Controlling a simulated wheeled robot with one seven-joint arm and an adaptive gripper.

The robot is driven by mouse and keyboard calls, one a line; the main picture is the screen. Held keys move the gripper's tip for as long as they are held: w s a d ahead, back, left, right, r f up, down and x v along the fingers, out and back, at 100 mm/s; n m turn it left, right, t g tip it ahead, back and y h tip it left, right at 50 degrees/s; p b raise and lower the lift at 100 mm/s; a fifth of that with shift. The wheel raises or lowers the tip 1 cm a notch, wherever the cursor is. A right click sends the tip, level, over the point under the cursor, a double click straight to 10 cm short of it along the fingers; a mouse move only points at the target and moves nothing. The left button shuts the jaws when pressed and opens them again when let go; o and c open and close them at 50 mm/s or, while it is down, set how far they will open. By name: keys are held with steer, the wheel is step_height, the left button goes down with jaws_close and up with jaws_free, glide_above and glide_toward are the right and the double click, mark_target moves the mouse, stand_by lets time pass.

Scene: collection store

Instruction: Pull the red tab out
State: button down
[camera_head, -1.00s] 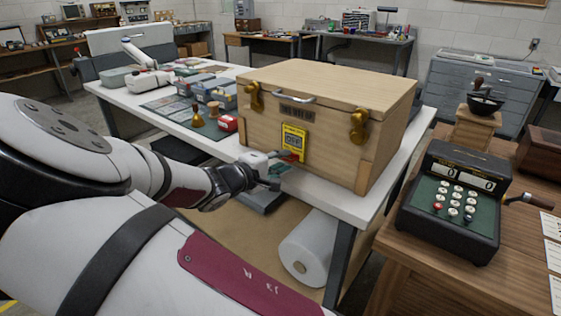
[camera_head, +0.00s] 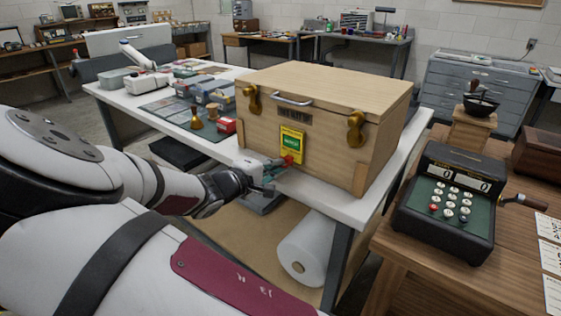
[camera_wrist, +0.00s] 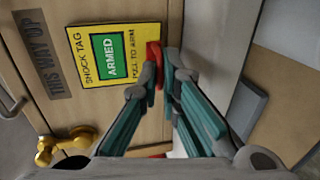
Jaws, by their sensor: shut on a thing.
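A yellow shock tag (camera_head: 292,146) is on the front of the wooden crate (camera_head: 345,158). Its window is green and reads "ARMED" in the wrist view (camera_wrist: 110,56), with "PULL TO ARM" printed beside it. The red tab (camera_wrist: 153,53) shows at the tag's edge, between my fingertips; it also shows below the tag in the head view (camera_head: 287,160). My gripper (camera_wrist: 162,72) is shut on the red tab, its teal-padded fingers on either side. The fingers hide part of the tab, and I cannot tell whether its inner end is clear of the tag.
The crate stands on a white table (camera_head: 350,207) and has brass latches and a metal handle (camera_head: 291,99). Small boxes and a brass bell (camera_head: 196,119) are left of it. A cash register (camera_head: 450,203) stands on a wooden desk at right. A white roll (camera_head: 308,247) is below the table.

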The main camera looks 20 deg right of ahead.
steer(key=shift+s+a+f, duration=0.1)
steer(key=shift+s+a, duration=0.05)
steer(key=shift+a, duration=0.1)
steer(key=c, duration=1.8)
jaws_free()
steer(key=shift+a, duration=0.1)
steer(key=shift+s, duration=0.1)
steer(key=v, duration=1.2)
